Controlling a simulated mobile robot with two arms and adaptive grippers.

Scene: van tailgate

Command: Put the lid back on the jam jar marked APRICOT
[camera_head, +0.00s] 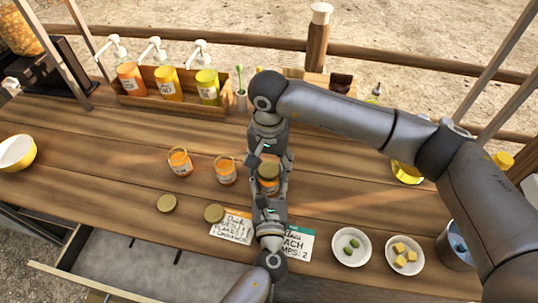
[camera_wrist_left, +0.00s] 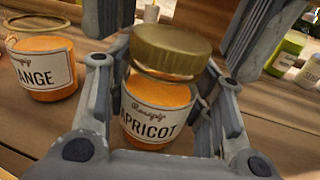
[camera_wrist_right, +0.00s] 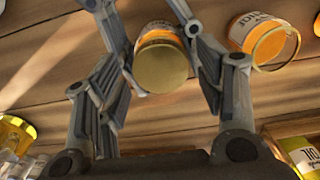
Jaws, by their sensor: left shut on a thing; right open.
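The jar marked APRICOT (camera_wrist_left: 155,115) stands upright between the fingers of my left gripper (camera_head: 268,197), which is shut on it. A gold lid (camera_wrist_left: 170,48) is over the jar's mouth. It looks slightly tilted, with clear glass rim showing below it; I cannot tell whether it is fully seated. The lid also shows in the head view (camera_head: 268,171) and in the right wrist view (camera_wrist_right: 161,67). My right gripper (camera_head: 267,158) is open, its fingers on either side of the lid and apart from it.
An open jar marked ORANGE (camera_wrist_left: 43,68) stands close beside, with another open jar (camera_head: 180,162) further left. Two loose gold lids (camera_head: 167,203) (camera_head: 213,213) lie in front. Cards (camera_head: 232,228) and two small bowls (camera_head: 351,246) (camera_head: 404,255) are near the front edge.

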